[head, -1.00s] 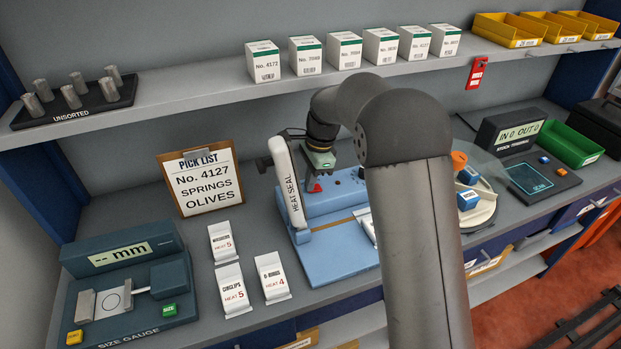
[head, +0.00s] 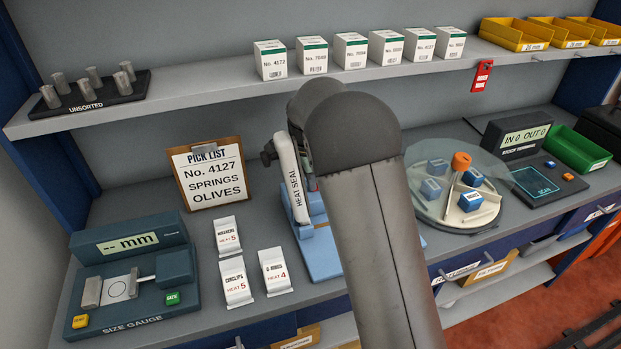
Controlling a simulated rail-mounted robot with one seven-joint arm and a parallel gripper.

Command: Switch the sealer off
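The heat sealer, a blue base with a white arm marked HEAT SEAL (head: 292,180), stands on the bench in the middle of the head view. My arm covers most of its base and its right side. The sealer's switch cannot be made out. My gripper is hidden behind my arm, over or near the sealer, so its fingers and what they touch do not show.
A round turntable (head: 430,209) stands to the right. A shelf with white boxes (head: 311,56) runs above.

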